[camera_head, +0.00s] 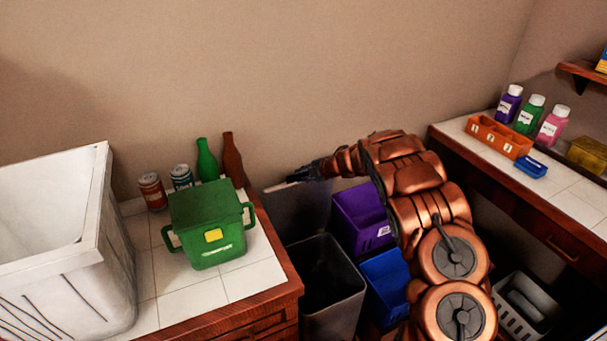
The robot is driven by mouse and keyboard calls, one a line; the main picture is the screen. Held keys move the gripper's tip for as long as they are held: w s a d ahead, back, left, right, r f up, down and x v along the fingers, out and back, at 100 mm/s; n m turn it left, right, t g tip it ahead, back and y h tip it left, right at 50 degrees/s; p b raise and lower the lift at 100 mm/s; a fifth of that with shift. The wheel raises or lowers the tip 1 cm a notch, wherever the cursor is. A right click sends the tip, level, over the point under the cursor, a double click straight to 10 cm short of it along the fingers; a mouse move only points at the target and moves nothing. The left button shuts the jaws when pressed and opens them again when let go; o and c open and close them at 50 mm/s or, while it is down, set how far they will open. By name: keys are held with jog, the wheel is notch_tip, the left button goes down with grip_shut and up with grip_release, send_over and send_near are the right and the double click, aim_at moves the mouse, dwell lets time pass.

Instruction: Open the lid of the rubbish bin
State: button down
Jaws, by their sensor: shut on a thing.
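The grey rubbish bin (338,318) stands on the floor between the two counters, and its dark inside shows from above. Its grey lid (303,212) stands raised, roughly upright, at the back of the bin near the wall. My gripper (294,179) is at the lid's upper edge, shut on it. My copper-coloured arm reaches in from the right. The fingertips are small in the picture, so their exact contact with the lid is hard to make out.
Purple (358,222) and blue (386,284) bins stand right of the grey one, partly behind my arm. A tiled counter (246,276) on the left holds a green pot (208,218), bottles and cans. Another counter (574,206) is at right. A pale basket (524,306) stands low at right.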

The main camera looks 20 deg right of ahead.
jog(key=shift+s+f, duration=0.25)
jog(key=shift+f, duration=0.4)
jog(key=c, duration=1.3)
grip_release()
jog(key=shift+w, duration=0.1)
jog(key=shift+r, duration=0.1)
jog(key=shift+w+r, duration=0.15)
jog(key=shift+r, duration=0.1)
jog(key=shift+r, duration=0.1)
jog(key=shift+v, duration=5.95)
